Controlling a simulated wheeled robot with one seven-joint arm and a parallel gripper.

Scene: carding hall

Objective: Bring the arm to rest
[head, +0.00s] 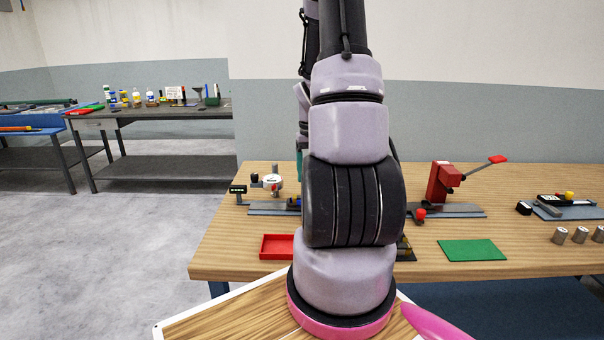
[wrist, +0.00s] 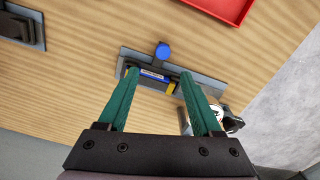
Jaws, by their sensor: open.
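My arm rises from its pink base ring in the middle of the head view and hides part of the table behind it. My gripper (wrist: 158,75) shows in the wrist view with its two green fingers spread apart and nothing between them. In the head view only a bit of green finger shows behind the arm, at its left side. In the wrist view the fingers point over a small fixture (wrist: 158,74) with a blue knob (wrist: 163,50) on a grey base plate. Whether the fingertips touch it cannot be told.
A wooden table (head: 230,240) bears a red tray (head: 277,246), a green mat (head: 472,250), a red lever press (head: 445,182) and several metal cylinders (head: 580,235). A dial gauge (head: 273,182) stands left of the arm. A grey bench (head: 150,112) with bottles stands at the back left. Open floor lies left.

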